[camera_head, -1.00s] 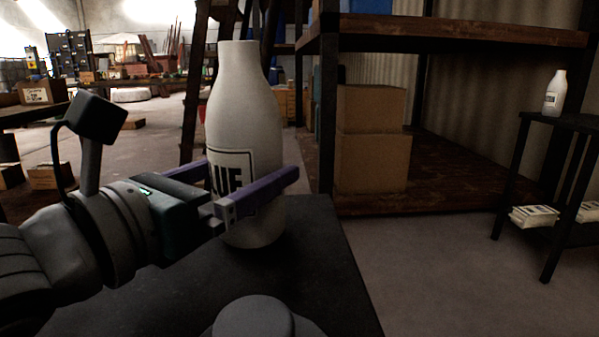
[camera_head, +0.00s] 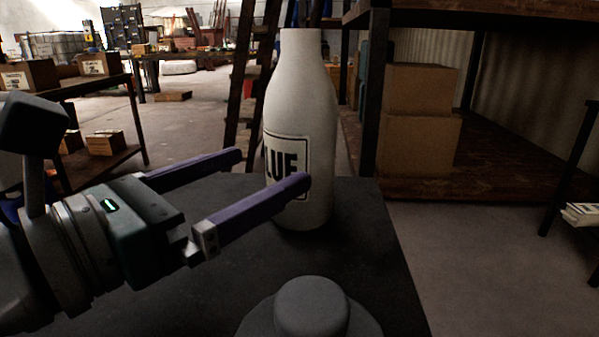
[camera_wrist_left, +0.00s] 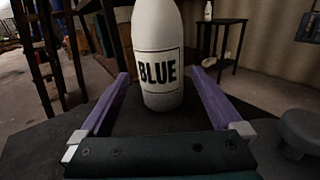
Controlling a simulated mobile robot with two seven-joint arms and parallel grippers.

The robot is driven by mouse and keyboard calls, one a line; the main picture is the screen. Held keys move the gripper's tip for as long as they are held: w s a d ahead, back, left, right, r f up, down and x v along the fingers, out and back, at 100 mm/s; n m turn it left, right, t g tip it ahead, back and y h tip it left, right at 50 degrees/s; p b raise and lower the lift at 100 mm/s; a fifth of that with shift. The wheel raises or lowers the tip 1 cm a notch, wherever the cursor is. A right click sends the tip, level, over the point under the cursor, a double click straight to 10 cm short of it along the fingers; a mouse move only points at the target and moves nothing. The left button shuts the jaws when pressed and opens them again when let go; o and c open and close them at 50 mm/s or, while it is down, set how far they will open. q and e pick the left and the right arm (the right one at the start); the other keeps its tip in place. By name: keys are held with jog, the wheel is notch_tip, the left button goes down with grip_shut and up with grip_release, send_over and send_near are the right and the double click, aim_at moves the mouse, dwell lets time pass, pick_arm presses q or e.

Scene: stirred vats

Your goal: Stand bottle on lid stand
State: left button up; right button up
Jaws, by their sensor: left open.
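A white bottle (camera_head: 300,85) labelled "BLUE" stands upright on a dark flat top (camera_head: 375,255), probably the lid stand. My left gripper (camera_head: 268,169) is open, its purple fingers spread wide and pointing at the bottle from the left. In the left wrist view the bottle (camera_wrist_left: 157,30) stands centred just past or between the fingertips, with gaps on both sides. One fingertip overlaps its label in the head view. A grey round knobbed piece (camera_head: 312,305), like a lid, is at the near edge. My right gripper is not in view.
A shelf rack with cardboard boxes (camera_head: 418,130) stands behind on the right. A dark side table (camera_wrist_left: 228,48) in the left wrist view holds another white bottle (camera_wrist_left: 208,11). A table with boxes (camera_head: 98,64) is at the far left.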

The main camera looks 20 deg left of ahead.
pick_arm(q)
jog(key=shift+v, duration=2.45)
